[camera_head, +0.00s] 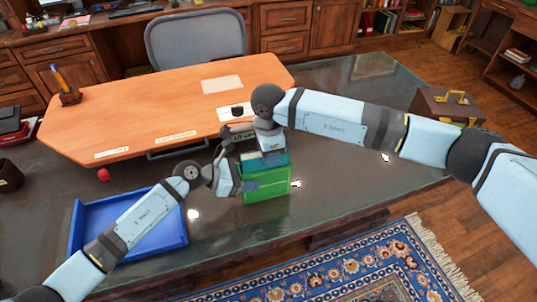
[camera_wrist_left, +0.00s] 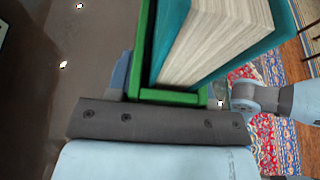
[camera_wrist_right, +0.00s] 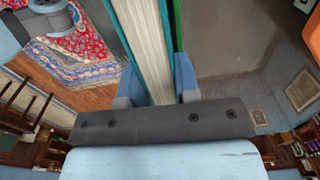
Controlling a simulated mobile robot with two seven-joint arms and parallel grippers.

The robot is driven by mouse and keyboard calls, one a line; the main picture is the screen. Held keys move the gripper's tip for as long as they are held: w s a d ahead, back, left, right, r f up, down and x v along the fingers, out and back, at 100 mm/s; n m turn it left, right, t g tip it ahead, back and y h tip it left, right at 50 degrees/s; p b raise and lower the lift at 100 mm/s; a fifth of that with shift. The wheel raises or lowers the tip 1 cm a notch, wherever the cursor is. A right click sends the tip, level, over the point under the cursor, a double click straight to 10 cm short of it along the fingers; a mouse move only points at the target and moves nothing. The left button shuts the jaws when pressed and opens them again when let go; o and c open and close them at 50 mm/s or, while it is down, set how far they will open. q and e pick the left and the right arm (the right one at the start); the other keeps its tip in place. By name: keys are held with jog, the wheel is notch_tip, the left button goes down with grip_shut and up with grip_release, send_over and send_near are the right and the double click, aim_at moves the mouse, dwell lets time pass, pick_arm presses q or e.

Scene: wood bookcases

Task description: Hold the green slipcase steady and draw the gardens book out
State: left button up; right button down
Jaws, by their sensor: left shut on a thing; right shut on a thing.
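The green slipcase (camera_head: 267,186) stands on the dark desk in the middle of the head view. Its green edge (camera_wrist_left: 168,97) also shows in the left wrist view. The gardens book (camera_head: 262,160), with teal covers and pale pages (camera_wrist_left: 215,40), sticks up out of the slipcase's open top; its lower part is hidden inside. My left gripper (camera_head: 250,188) is shut on the slipcase from the left side. My right gripper (camera_head: 268,150) is above and is shut on the book, its blue fingers on either side of the covers and pages (camera_wrist_right: 150,45) in the right wrist view.
A blue tray (camera_head: 83,232) lies left of the slipcase, under my left arm. An orange wood board (camera_head: 130,110) with labels lies behind, with a red ball (camera_head: 104,175) near its front left. A brown case (camera_head: 440,104) stands at right. The desk right of the slipcase is clear.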

pick_arm(q)
jog(key=shift+f, duration=0.1)
pick_arm(e)
jog(key=shift+r, duration=5.4)
jog(key=shift+r, duration=0.1)
jog(key=shift+r, duration=1.8)
pick_arm(q)
jog(key=o, duration=1)
jog(key=shift+o, duration=0.2)
jog(key=shift+a, duration=0.1)
jog(key=v, duration=1.2)
